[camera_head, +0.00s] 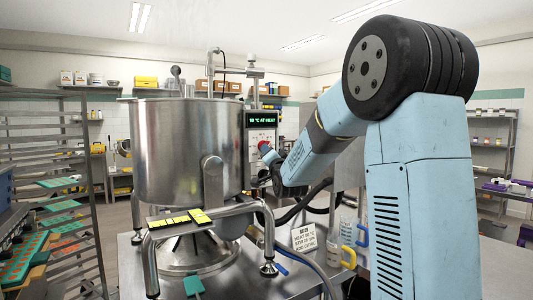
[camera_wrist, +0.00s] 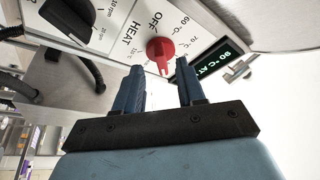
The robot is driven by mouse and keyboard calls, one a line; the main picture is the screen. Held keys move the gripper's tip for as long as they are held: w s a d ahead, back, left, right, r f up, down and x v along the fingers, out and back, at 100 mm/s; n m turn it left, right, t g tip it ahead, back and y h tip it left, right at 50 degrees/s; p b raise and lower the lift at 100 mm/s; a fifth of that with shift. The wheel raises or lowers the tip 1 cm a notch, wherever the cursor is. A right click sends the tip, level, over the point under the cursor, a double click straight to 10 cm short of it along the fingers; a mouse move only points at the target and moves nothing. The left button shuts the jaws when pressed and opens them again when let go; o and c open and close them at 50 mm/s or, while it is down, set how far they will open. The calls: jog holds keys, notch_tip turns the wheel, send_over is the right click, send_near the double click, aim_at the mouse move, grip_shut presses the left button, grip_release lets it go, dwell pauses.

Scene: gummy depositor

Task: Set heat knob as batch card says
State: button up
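The red heat knob (camera_wrist: 160,48) sits on the pale control panel, beside printed OFF and HEAT labels and a temperature scale. Its pointer is toward the gripper side in the wrist view; the exact mark is hard to read. My gripper (camera_wrist: 161,68) is open, its two blue fingers apart with their tips close to the knob; I cannot tell whether they touch it. In the head view the red knob (camera_head: 265,147) is partly hidden by my gripper. The display (camera_wrist: 206,60) seems to read 90 °C. The batch card (camera_head: 304,237) stands on the table, its small text mostly unclear.
A large steel kettle (camera_head: 188,150) stands left of the panel. A black knob (camera_wrist: 72,14) with rpm marks is near the heat knob. Measuring jugs (camera_head: 350,240) stand beside the card. Racks of trays (camera_head: 60,200) are at the left.

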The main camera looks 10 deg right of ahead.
jog(key=v, duration=1.1)
jog(key=shift+s+a, duration=0.1)
